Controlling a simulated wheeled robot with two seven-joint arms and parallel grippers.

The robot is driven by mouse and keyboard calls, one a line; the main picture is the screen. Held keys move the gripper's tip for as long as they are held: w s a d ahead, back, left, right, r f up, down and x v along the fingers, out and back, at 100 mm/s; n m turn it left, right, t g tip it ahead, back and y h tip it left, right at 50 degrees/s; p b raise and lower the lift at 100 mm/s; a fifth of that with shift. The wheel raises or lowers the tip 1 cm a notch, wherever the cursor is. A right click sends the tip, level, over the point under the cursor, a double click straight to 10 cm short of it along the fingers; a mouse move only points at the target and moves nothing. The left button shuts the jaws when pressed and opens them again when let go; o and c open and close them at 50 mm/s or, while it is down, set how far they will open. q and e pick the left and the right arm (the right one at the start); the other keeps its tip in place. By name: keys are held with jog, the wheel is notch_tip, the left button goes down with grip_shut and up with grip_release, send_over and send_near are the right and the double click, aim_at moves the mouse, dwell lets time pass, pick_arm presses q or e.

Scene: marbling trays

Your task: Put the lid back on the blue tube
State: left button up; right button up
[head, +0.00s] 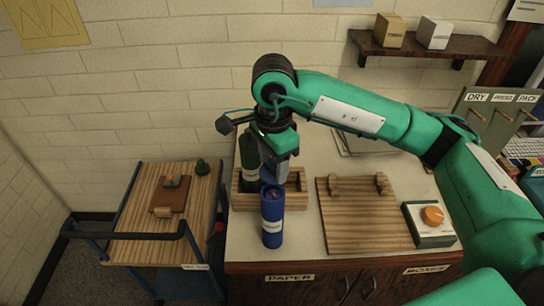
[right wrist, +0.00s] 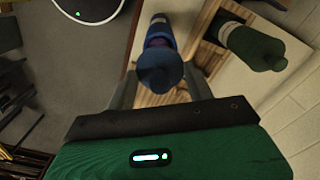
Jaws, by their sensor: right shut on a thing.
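The blue tube (head: 272,225) stands upright on the counter with a white label. Its mouth faces up and looks open, with something dark inside. My right gripper (head: 281,178) is above and just behind the tube mouth, pointing down. It is shut on the blue lid (right wrist: 160,72), which shows between the fingers in the right wrist view. The blue tube (right wrist: 158,28) shows there just beyond the lid. In the head view the lid is mostly hidden by the gripper, and I cannot tell whether it touches the tube. My left gripper is not in view.
A ribbed wooden board (head: 365,225) and a box with an orange knob (head: 432,238) lie to the right. A cart (head: 137,195) stands at left.

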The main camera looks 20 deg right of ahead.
aim_at(273, 173)
jog(key=shift+f, duration=0.6)
notch_tip(273, 173, down, 2)
jog(key=shift+f+b, duration=0.25)
jog(key=shift+b, duration=0.05)
notch_tip(273, 173, down, 2)
jog(key=b, duration=0.2)
jog(key=shift+w+f+b, duration=0.1)
jog(key=shift+f+b, duration=0.1)
jog(key=shift+b, duration=0.2)
jog(key=shift+r+b, duration=0.1)
jog(key=shift+b, duration=0.8)
dwell(0.7)
jog(key=shift+f+b, duration=0.2)
jog(key=shift+b, duration=0.9)
dwell(0.7)
dwell(0.4)
